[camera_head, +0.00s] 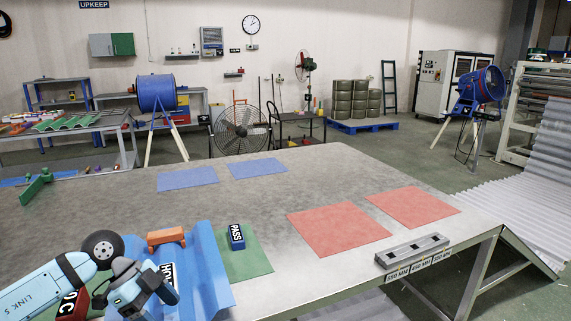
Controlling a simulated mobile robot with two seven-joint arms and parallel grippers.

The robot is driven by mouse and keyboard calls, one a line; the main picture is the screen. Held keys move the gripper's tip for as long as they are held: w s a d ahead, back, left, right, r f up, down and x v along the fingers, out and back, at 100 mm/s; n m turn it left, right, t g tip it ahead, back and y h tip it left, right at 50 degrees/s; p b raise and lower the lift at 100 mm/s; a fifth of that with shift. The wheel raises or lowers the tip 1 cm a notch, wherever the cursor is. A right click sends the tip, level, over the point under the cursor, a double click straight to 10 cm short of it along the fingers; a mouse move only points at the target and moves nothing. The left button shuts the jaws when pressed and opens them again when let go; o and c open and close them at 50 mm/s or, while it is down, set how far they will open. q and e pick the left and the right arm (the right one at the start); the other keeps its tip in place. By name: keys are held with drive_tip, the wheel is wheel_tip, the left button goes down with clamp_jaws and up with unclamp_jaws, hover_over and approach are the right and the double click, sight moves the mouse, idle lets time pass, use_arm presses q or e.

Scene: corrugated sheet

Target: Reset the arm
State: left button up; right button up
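My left arm (50,287), light blue and marked "LINK 5", reaches in from the lower left over a blue corrugated sheet (208,271). Its wrist (130,284) is bent above the sheet. I cannot make out any fingertips, so the hand's opening and any grasp are hidden. My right arm is not in view.
An orange block (165,237) and a "HOLD" label stand by the wrist. A blue "PASS" block (236,237) stands on a green mat (246,262). Red mats (337,227), blue mats (188,179) and a grey slotted bar (412,250) lie on the table. The table's middle is clear.

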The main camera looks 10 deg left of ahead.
use_arm(q)
drive_tip(key=s+d+t+h, duration=0.3)
drive_tip(key=d+h, duration=0.3)
drive_tip(key=d, duration=0.2)
drive_tip(key=s+d+t+h, duration=0.2)
drive_tip(key=s+d+h, duration=0.1)
drive_tip(key=d+h, duration=0.4)
drive_tip(key=s+a+f+n+t+y, duration=0.1)
drive_tip(key=s+f+n+t+y, duration=0.2)
drive_tip(key=s+f+n+y, duration=0.5)
drive_tip(key=s+a+f+n+t+y, duration=0.2)
drive_tip(key=s+f+n+t+y, duration=0.3)
drive_tip(key=f+n+y, duration=0.5)
wheel_tip(320, 180, up, 16)
drive_tip(key=s+a+m+g+p, duration=0.1)
drive_tip(key=m+p, duration=0.1)
drive_tip(key=p, duration=2.3)
drive_tip(key=shift+s+a+m+h, duration=0.2)
drive_tip(key=shift+a+m+h, duration=0.1)
drive_tip(key=shift+h, duration=0.1)
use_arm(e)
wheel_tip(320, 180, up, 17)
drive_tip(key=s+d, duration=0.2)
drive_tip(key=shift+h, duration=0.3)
